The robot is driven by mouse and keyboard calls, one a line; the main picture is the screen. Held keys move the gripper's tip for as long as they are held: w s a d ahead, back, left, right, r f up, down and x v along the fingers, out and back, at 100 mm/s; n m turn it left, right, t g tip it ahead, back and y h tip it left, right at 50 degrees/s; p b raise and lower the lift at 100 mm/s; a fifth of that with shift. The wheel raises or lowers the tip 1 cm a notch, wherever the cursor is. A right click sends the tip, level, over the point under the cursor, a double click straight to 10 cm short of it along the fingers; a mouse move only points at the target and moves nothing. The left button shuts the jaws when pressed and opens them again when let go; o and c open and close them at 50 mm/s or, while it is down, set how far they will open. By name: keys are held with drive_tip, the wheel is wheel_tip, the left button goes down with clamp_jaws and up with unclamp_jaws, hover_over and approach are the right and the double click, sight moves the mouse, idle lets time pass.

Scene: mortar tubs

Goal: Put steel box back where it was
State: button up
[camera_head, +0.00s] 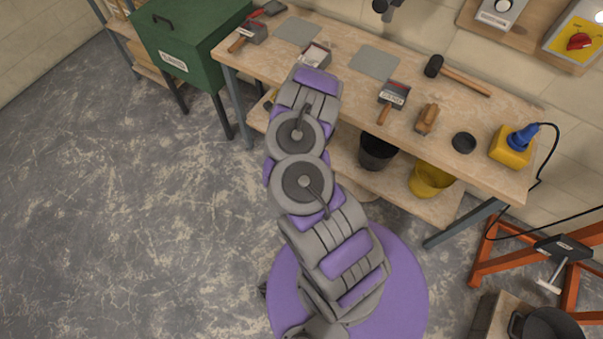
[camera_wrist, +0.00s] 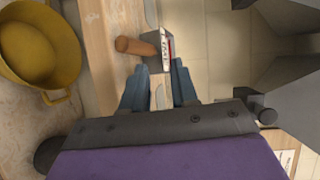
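A small steel box (camera_head: 316,54) with a pale label shows just past the end of my arm in the head view, over the bench. The wrist view shows a steel box (camera_wrist: 159,51) with a label, a red strip and a wooden handle pointing left. My gripper (camera_wrist: 158,67) has its two blue-grey fingers apart, the tips on either side of the box's near end. Whether they touch it is unclear. In the head view my arm hides the fingers. Similar boxes with wooden handles lie at the bench's left end (camera_head: 255,32) and right of the middle (camera_head: 394,95).
Two bare grey mats, left (camera_head: 297,30) and middle (camera_head: 374,62), lie on the bench (camera_head: 345,85). A mallet (camera_head: 458,76), a wooden block (camera_head: 427,119), a black cup (camera_head: 464,143) and a yellow container (camera_head: 510,149) stand to the right. A green cabinet (camera_head: 190,45) is at left.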

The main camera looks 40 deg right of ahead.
drive_tip(key=w+a+r+n+y, duration=0.4)
drive_tip(key=a+r, duration=0.1)
drive_tip(key=a, duration=0.4)
drive_tip(key=w+a+r+n+y, duration=0.3)
drive_tip(key=a+r+y, duration=0.2)
drive_tip(key=a, duration=0.5)
drive_tip(key=s+a+r+n+g+y, duration=0.2)
drive_tip(key=s+a+r+n, duration=0.25)
drive_tip(key=a, duration=0.25)
drive_tip(key=s+a+r+n+g+y, duration=0.25)
drive_tip(key=s+a+r+n, duration=0.2)
drive_tip(key=a, duration=0.25)
drive_tip(key=s+d+r+n+g, duration=0.1)
drive_tip(key=s+r+n+g, duration=0.2)
drive_tip(key=s, duration=1.1)
drive_tip(key=s+r+n+g+h, duration=0.1)
drive_tip(key=s+r+n+g, duration=0.2)
drive_tip(key=s, duration=1.2)
drive_tip(key=s+d+r+n+g+h, duration=0.1)
drive_tip(key=s+r+n+g, duration=0.3)
drive_tip(key=s, duration=1)
drive_tip(key=shift+s+d+r, duration=0.2)
drive_tip(key=shift+d, duration=0.1)
drive_tip(key=shift+d+h, duration=0.1)
drive_tip(key=shift+h, duration=0.15)
